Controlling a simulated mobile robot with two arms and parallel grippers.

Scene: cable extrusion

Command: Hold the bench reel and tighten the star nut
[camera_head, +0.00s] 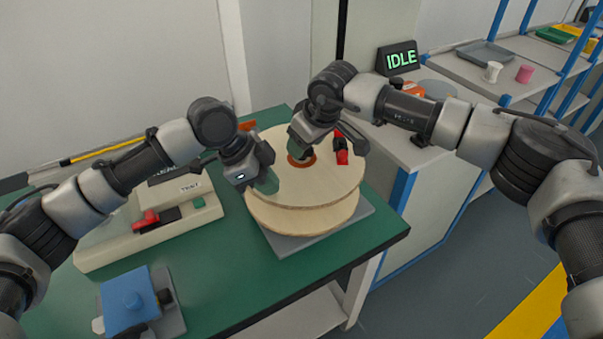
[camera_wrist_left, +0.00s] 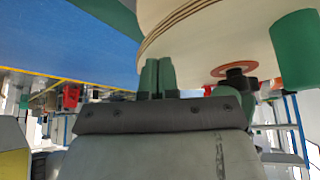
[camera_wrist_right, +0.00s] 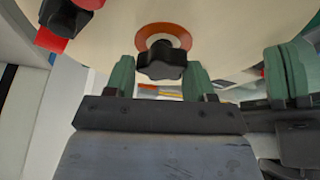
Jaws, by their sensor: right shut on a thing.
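The bench reel (camera_head: 325,185), with two pale wooden flanges, lies flat on a grey plate (camera_head: 350,223) on the green bench. The black star nut (camera_wrist_right: 161,60) sits at its hub, inside an orange ring (camera_wrist_right: 180,33). My right gripper (camera_wrist_right: 161,78) has one finger on each side of the nut and is shut on it. In the head view that gripper mostly hides the nut. My left gripper (camera_head: 268,182) is at the reel's near left rim. In the left wrist view its green fingers (camera_wrist_left: 158,75) are together, close by the flange edge; contact is unclear.
A red and black part (camera_head: 342,152) is on the reel's right side. A beige device (camera_head: 150,225) and a blue block (camera_head: 127,302) are to the left on the bench. A sign (camera_head: 398,58) reads IDLE. Shelves (camera_head: 480,70) hold trays and cups at the right.

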